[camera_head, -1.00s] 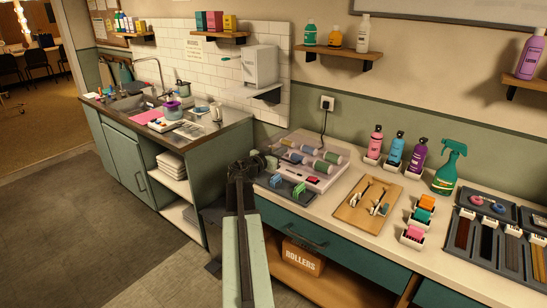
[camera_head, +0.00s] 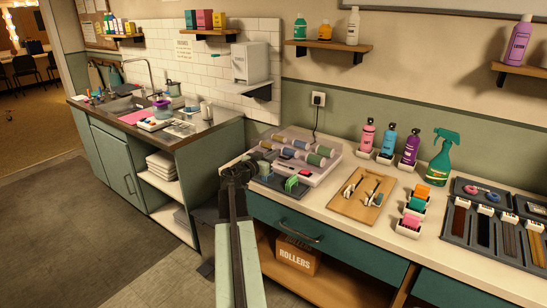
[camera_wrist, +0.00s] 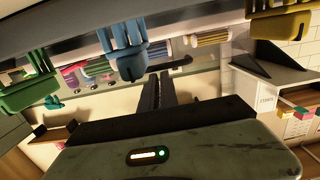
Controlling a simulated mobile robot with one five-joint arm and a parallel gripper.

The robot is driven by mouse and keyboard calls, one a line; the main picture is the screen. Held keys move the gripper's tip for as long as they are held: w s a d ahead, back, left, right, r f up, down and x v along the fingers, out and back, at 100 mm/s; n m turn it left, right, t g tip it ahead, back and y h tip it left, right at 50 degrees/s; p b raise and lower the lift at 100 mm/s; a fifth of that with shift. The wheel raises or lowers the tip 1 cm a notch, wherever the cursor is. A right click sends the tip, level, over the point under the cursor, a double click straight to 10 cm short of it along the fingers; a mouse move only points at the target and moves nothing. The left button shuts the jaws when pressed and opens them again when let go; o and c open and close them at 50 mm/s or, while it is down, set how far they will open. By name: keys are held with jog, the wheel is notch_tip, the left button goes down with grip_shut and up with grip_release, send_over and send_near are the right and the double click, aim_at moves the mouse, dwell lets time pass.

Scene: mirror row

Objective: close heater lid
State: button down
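My gripper (camera_head: 250,163) is dark and sits at the heater's front left, over the counter edge. I cannot tell whether it touches the heater. In the wrist view, my two dark fingers (camera_wrist: 160,90) are close together with only a thin gap and nothing visible between them. A blue clip (camera_wrist: 125,50) and a green clip (camera_wrist: 30,82) show beyond them.
A dark mat with a green clip (camera_head: 292,183) lies before the heater. A wooden tray (camera_head: 350,205) with tools is to its right. Bottles (camera_head: 388,145) stand behind the tray. A drawer handle (camera_head: 300,233) juts from the counter front. Floor at left is clear.

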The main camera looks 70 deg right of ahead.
jog(key=shift+w+a+f, duration=0.1)
jog(key=shift+f, duration=0.55)
jog(key=shift+r+p, duration=0.45)
jog(key=r+p, duration=0.3)
jog(key=shift+w+a+r+p, duration=0.2)
jog(key=shift+a+p, duration=0.1)
jog(key=shift+a, duration=0.05)
jog(key=v, duration=1)
jog(key=shift+f, duration=0.2)
